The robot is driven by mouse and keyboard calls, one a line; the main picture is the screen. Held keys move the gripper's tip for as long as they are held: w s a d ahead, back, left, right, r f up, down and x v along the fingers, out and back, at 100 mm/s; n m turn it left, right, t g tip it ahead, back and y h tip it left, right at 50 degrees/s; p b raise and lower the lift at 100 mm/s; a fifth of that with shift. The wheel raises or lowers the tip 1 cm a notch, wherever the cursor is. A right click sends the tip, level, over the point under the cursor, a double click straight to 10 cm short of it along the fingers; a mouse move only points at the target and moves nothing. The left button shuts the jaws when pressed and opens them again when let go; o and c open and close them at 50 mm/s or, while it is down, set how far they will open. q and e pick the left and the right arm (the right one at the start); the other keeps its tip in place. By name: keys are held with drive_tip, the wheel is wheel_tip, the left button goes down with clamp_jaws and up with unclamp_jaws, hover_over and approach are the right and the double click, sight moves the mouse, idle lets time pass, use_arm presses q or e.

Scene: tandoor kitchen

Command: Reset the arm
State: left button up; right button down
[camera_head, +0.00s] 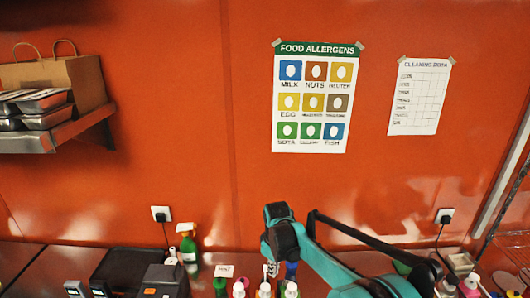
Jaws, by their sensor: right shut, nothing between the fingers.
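My right arm, teal and black, comes in from the bottom right and bends over the counter. My right gripper (271,268) points down at its end, above several bottles, and shows small. It is shut and holds nothing. Whether it touches a bottle top cannot be told. My left gripper is not in view.
Several bottles (239,289) stand at the counter's front, below the right gripper. A green spray bottle (188,247) and black machines (125,268) stand left. A steel shelf (52,134) holds trays (42,120) and a paper bag (82,82). The red wall (180,110) carries posters.

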drive_tip(key=s+d+f+m+t+b, duration=0.1)
drive_tip(key=s+d+m+t+b, duration=0.15)
drive_tip(key=s+d+b, duration=0.35)
drive_tip(key=s+d+f+m+t+b, duration=0.1)
drive_tip(key=s+d+m+b, duration=0.3)
drive_tip(key=s, duration=0.4)
drive_tip(key=s+d+f+m+t+b, duration=0.3)
drive_tip(key=s+d+f+m+b, duration=0.1)
drive_tip(key=s+f+b, duration=0.5)
drive_tip(key=s+d+f, duration=0.1)
drive_tip(key=s+f, duration=0.1)
drive_tip(key=s, duration=0.1)
drive_tip(key=shift+s+b, duration=0.25)
drive_tip(key=shift+b, duration=0.05)
